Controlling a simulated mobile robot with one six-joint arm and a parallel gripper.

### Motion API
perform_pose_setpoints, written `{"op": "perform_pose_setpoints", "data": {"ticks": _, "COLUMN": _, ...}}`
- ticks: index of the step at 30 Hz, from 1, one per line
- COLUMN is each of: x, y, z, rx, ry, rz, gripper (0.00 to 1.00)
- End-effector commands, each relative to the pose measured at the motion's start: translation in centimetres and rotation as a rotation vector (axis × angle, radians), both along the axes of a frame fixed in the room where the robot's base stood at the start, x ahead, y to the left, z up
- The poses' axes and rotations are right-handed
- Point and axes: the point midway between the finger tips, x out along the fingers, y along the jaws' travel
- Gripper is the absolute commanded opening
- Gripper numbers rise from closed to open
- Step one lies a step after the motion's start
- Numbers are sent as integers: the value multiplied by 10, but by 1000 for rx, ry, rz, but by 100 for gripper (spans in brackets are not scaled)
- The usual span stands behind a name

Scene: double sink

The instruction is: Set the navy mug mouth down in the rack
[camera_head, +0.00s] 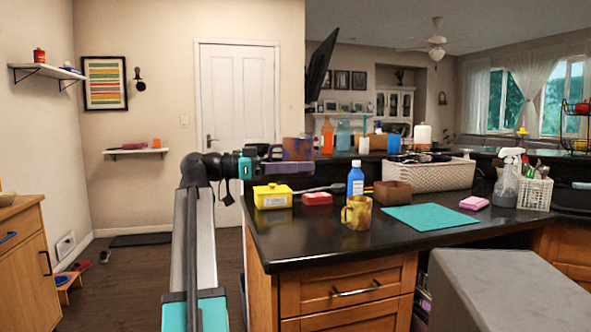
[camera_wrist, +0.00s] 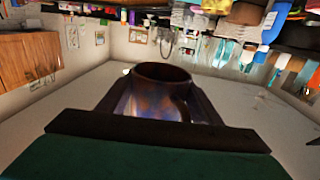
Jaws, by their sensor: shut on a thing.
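My gripper (camera_head: 288,160) reaches out over the left part of the dark counter in the head view. It is shut on a mug (camera_head: 297,147) that looks mottled brown and dark blue. The mug (camera_wrist: 158,95) sits between my fingers in the wrist view, with a brown rim at the top of the picture and a bluish, blotched body. I cannot tell from the head view which way its mouth points. A black wire rack (camera_head: 578,118) stands at the far right edge with a red thing in it; I cannot tell if it is the task's rack.
The counter's front left is clear.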

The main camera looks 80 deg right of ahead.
Motion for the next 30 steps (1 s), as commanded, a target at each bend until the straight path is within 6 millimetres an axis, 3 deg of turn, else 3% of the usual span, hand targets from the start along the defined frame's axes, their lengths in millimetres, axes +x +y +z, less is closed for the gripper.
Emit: {"op": "perform_pose_setpoints", "data": {"ticks": 30, "x": 4, "y": -47, "z": 1, "rx": -1, "ry": 2, "rz": 0, "gripper": 28}}
